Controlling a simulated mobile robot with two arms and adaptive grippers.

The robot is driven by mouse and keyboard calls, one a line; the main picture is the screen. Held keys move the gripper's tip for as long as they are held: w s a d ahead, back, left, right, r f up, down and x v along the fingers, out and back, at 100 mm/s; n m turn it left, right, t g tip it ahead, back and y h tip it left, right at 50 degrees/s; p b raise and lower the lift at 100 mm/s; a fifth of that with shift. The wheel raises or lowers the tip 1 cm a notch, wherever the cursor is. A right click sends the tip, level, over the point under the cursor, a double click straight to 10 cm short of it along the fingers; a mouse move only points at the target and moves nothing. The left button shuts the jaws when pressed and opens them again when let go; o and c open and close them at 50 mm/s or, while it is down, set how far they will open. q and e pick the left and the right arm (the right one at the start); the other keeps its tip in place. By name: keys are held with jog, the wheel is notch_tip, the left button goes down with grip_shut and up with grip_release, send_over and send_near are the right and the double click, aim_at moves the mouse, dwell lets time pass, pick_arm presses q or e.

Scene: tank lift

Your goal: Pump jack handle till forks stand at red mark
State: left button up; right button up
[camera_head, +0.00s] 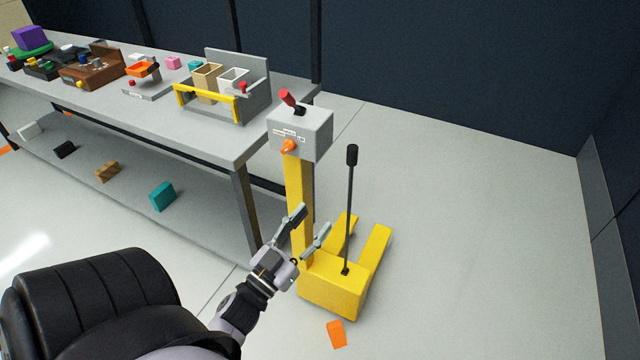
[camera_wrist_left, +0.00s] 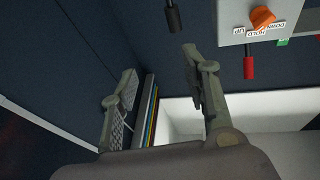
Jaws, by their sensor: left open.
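The yellow jack (camera_head: 332,290) stands on the floor past the table's end, its two forks (camera_head: 374,248) low near the floor. Its thin dark handle (camera_head: 349,210) stands nearly upright with a black grip, which also shows in the left wrist view (camera_wrist_left: 173,16). My left gripper (camera_head: 315,219) is open and empty, left of the handle and in front of the yellow mast (camera_head: 295,185); the handle is not between its fingers. A grey box (camera_head: 300,133) with a red lever (camera_head: 290,99) and an orange knob (camera_head: 288,147) tops the mast. I cannot make out a red mark. My right gripper is out of view.
A long grey table (camera_head: 215,136) with trays and small objects stands at the left, with several blocks on its lower shelf. An orange piece (camera_head: 336,334) lies on the floor before the jack. The floor right of the jack is clear up to dark walls.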

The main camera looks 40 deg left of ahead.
pick_arm(q)
jog(key=v, duration=0.7)
jog(key=shift+s, duration=0.35)
jog(key=shift+f, duration=0.15)
jog(key=s+d+f+n+g+p, duration=0.1)
jog(key=d+f+g, duration=0.15)
jog(key=f, duration=0.75)
jog(key=d+f+g, duration=0.2)
jog(key=f+g, duration=0.2)
jog(key=f, duration=0.7)
jog(key=s+d+f+n+g+p, duration=0.1)
jog(key=d+f+g, duration=0.15)
jog(key=f, duration=0.75)
jog(key=s+d+f+m+g+h, duration=0.1)
jog(key=s+d+f+g, duration=0.15)
jog(key=s+f, duration=0.4)
jog(key=s+d+f+m+g, duration=0.1)
jog(key=s+f+g, duration=0.35)
jog(key=f, duration=0.25)
jog(key=s+f+m+g, duration=0.2)
jog(key=s+f+g, duration=0.2)
jog(key=s, duration=0.8)
jog(key=shift+s+a+f+p, duration=0.2)
jog(key=shift+a+f+p, duration=0.15)
jog(key=shift+f+p, duration=0.1)
